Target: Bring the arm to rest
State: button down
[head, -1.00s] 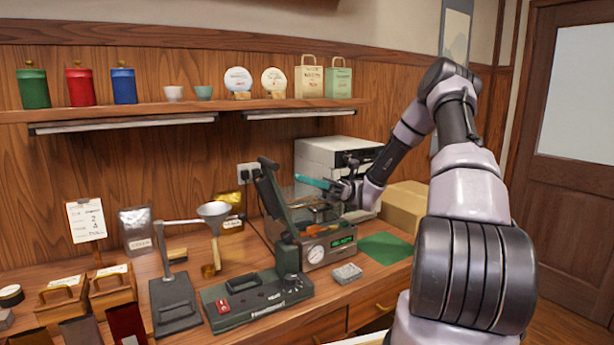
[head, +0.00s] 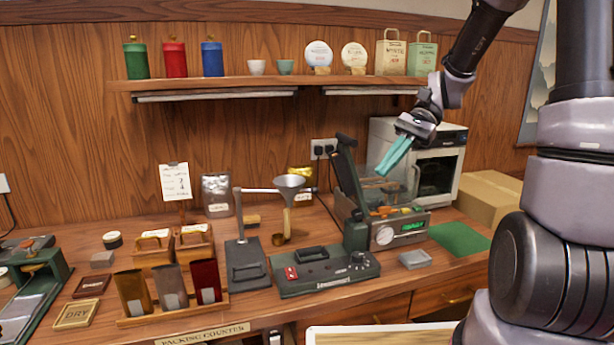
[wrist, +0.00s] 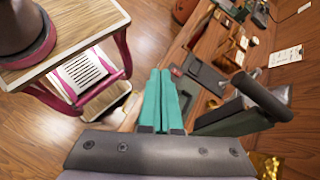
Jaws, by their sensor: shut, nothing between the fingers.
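My gripper (head: 394,156) has teal fingers and is raised in the air above the counter (head: 300,283), in front of the white oven-like machine (head: 440,174). In the wrist view the two teal fingers (wrist: 161,98) lie side by side, shut with nothing between them. They point out over the floor and counter edge. My arm runs down the right side of the head view and covers part of the wall and counter there.
A green-grey machine with an upright lid (head: 347,180) stands below and left of my gripper. A shelf (head: 240,85) with tins, cups and bags runs along the wall. A funnel stand (head: 245,262) is left. In the wrist view, a wood-topped cart (wrist: 75,25) stands beside open floor.

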jog(key=s+d+r+n+t+h, duration=0.4)
jog(key=s+d+r+t+h, duration=0.2)
jog(key=r+t, duration=0.5)
jog(key=shift+s+d+r+t, duration=0.35)
jog(key=shift+s+d+t, duration=0.25)
jog(key=shift+s+d, duration=0.25)
